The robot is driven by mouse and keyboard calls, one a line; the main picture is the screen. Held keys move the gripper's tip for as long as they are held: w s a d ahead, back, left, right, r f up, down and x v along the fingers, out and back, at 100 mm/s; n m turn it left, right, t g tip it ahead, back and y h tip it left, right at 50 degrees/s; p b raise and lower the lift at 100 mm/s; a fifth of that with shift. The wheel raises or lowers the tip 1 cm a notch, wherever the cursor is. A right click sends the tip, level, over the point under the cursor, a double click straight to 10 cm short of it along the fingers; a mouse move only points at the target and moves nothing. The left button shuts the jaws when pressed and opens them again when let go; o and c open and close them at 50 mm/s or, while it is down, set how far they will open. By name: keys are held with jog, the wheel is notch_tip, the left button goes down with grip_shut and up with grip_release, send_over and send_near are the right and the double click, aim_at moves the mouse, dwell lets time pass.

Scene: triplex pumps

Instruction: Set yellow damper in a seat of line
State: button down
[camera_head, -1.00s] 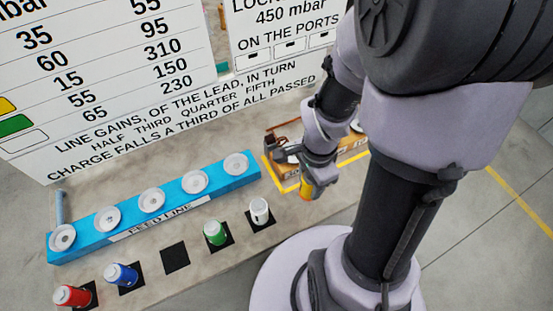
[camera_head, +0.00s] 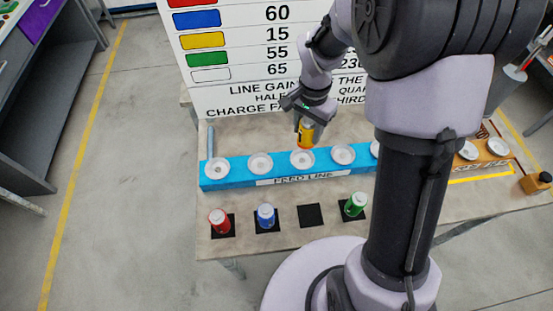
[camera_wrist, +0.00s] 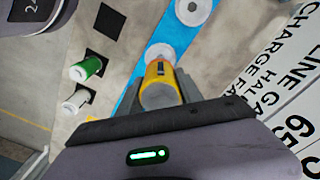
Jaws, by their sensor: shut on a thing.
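The yellow damper (camera_head: 306,134) is held upright or nearly so in my gripper (camera_head: 307,116), over the middle seat (camera_head: 302,159) of the blue feed line (camera_head: 235,181). In the head view its lower end is close to that seat; whether it touches cannot be told. In the wrist view the yellow damper (camera_wrist: 160,75) sits between the fingers, with a white seat (camera_wrist: 160,50) partly behind it. The other visible seats on the line look empty: two to the left (camera_head: 217,168) and one to the right (camera_head: 343,154), with a further one partly hidden by my arm.
Red (camera_head: 219,222), blue (camera_head: 266,216) and green (camera_head: 355,204) dampers stand on black pads in front of the line; one pad (camera_head: 311,215) is bare. A white damper (camera_wrist: 75,102) shows in the wrist view. A sign board (camera_head: 240,75) stands behind. An orange-brown block (camera_head: 487,152) lies right.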

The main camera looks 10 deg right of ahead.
aim_at(307, 124)
notch_tip(307, 124, down, 10)
jog(key=b, duration=0.3)
jog(key=shift+w+f, duration=0.1)
jog(key=shift+f, duration=0.05)
jog(key=c, duration=0.8)
grip_release()
jog(key=shift+o, duration=0.2)
notch_tip(307, 124, up, 12)
jog(key=p, duration=0.3)
jog(key=shift+n+t, duration=0.4)
jog(key=shift+t, duration=0.1)
jog(key=r, duration=0.1)
jog(key=s+r, duration=0.1)
jog(key=r, duration=0.3)
jog(key=shift+s+a+r, duration=0.15)
jog(key=shift+s+a, duration=0.1)
jog(key=shift+a, duration=0.05)
jog(key=s+a+r+n+t+y, duration=0.1)
jog(key=s+r+n+t, duration=0.1)
jog(key=s+r, duration=0.4)
jog(key=s+a+r+n+t+y, duration=0.1)
jog(key=s+a+r+n+t, duration=0.1)
jog(key=s+r, duration=0.4)
jog(key=s, duration=0.5)
jog(key=shift+s+a+r+t, duration=0.2)
jog(key=shift+s+t, duration=0.05)
jog(key=shift+t, duration=0.15)
